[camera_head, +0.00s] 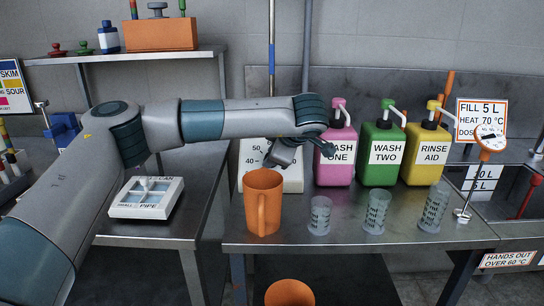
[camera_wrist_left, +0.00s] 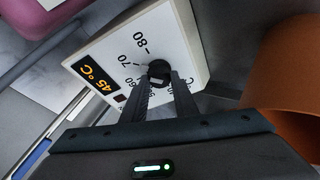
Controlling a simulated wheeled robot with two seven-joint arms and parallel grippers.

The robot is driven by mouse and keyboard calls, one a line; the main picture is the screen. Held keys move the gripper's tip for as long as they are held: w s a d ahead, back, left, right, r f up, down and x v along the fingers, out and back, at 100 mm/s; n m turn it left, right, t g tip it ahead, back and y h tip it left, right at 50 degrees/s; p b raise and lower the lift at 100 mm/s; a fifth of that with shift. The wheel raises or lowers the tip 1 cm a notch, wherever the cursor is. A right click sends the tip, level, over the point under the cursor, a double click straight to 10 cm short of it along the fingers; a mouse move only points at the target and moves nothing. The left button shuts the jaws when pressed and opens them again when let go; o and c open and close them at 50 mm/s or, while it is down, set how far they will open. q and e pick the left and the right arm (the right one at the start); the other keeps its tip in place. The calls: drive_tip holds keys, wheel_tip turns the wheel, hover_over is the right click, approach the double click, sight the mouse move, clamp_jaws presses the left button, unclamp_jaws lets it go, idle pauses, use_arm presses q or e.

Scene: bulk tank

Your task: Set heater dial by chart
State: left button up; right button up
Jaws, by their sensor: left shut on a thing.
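The heater (camera_head: 291,184) is a white box with a numbered dial face, standing at the back of the steel bench behind the orange jug. My left gripper (camera_head: 274,160) is in front of it. In the left wrist view the heater face (camera_wrist_left: 180,35) shows marks including 70 and 80, and an orange display (camera_wrist_left: 97,78) reading 45 °C. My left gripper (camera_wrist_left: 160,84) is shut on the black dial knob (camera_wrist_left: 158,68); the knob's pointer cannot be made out. The chart (camera_head: 482,112) on the back wall reads FILL 5 L, HEAT 70 °C; its lowest line is partly covered.
An orange jug (camera_head: 263,205) stands close in front of the heater. Pink (camera_head: 336,155), green (camera_head: 381,155) and yellow (camera_head: 427,155) pump bottles stand to its right. Several clear measuring cups (camera_head: 376,212) line the bench front. A dial thermometer (camera_head: 490,142) stands by the sink.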

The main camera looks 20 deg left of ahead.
use_arm(q)
drive_tip(key=o, duration=1.1)
drive_tip(key=shift+c, duration=0.2)
drive_tip(key=v, duration=1.7)
drive_tip(key=shift+b, duration=0.45)
use_arm(e)
drive_tip(key=shift+w+a+f+t+y, duration=0.1)
drive_tip(key=shift+w+a+t+y, duration=0.25)
drive_tip(key=shift+a, duration=0.25)
use_arm(q)
drive_tip(key=shift+s+d+r, duration=0.1)
drive_tip(key=shift+s+d, duration=0.05)
